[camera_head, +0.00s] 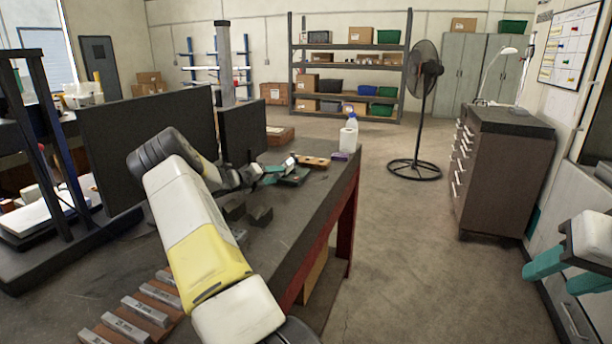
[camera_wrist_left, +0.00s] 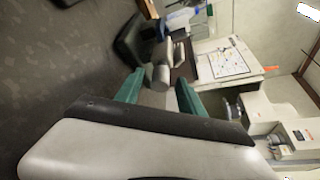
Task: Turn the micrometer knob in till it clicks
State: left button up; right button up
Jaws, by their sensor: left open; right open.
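The micrometer (camera_head: 289,164) sits small on a dark green stand (camera_head: 295,177) on the workbench, partly hidden by my left gripper. In the left wrist view its grey cylindrical knob (camera_wrist_left: 162,74) lies just beyond or between the teal fingertips; I cannot tell whether they touch it. My left gripper (camera_head: 268,174) is open, at the knob end of the micrometer. Its two teal fingers also show in the left wrist view (camera_wrist_left: 160,84), one on each side of the knob. My right gripper (camera_head: 562,266) is open and empty at the far right, away from the bench.
A wooden block (camera_head: 314,162), a white bottle (camera_head: 351,124) and a white roll (camera_head: 347,141) stand behind the micrometer. Dark blocks (camera_head: 260,216) lie in front. A rack of marked metal blocks (camera_head: 145,312) is at the near edge. Dark panels (camera_head: 150,140) stand left.

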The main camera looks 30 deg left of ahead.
pick_arm(q)
jog(key=shift+x, duration=1.1)
jog(key=shift+r, duration=0.1)
grip_shut()
jog(key=shift+m+g+y, duration=0.4)
jog(key=shift+m+y, duration=0.4)
jog(key=shift+m, duration=0.4)
jog(key=shift+m+g+y, duration=0.3)
jog(key=shift+m+y, duration=0.5)
jog(key=shift+m, duration=0.4)
